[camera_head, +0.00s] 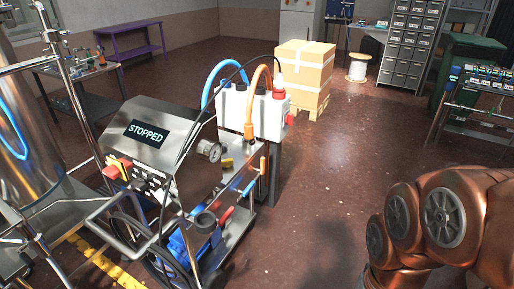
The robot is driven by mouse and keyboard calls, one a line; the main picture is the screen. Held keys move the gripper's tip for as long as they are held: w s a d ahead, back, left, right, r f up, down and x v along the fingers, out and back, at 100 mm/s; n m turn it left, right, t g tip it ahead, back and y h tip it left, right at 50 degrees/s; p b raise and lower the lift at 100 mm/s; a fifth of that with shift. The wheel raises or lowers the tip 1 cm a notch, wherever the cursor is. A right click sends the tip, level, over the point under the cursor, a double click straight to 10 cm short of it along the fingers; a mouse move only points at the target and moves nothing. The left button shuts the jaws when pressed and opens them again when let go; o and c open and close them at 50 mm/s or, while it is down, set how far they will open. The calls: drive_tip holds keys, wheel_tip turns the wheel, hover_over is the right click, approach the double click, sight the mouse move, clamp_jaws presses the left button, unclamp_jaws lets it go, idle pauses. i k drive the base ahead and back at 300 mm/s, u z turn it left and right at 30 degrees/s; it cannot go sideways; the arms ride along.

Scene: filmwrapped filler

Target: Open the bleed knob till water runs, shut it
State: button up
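A filler machine on a cart stands at the left, with a dark housing (180,130) and a screen (147,133) reading "STOPPED". A round gauge (209,150) sits on its right side, with a small yellow part (227,163) just below and right of it. Behind it is a white box (262,112) with blue and orange hoses and a red knob-like part (290,119) on its right side. I cannot tell which part is the bleed knob. No running water is visible. My copper arm shows at the lower right, apart from the machine; my gripper is out of view.
A blue pump (192,246) and a dark cup-like part (205,222) sit low on the cart. Cardboard boxes (304,72) stand behind the machine. The brown floor right of the cart is clear.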

sight(226, 163)
drive_tip(key=z, duration=0.05)
drive_tip(key=i, duration=0.7)
drive_tip(key=u, duration=0.5)
drive_tip(key=i, duration=0.55)
drive_tip(key=u, duration=0.45)
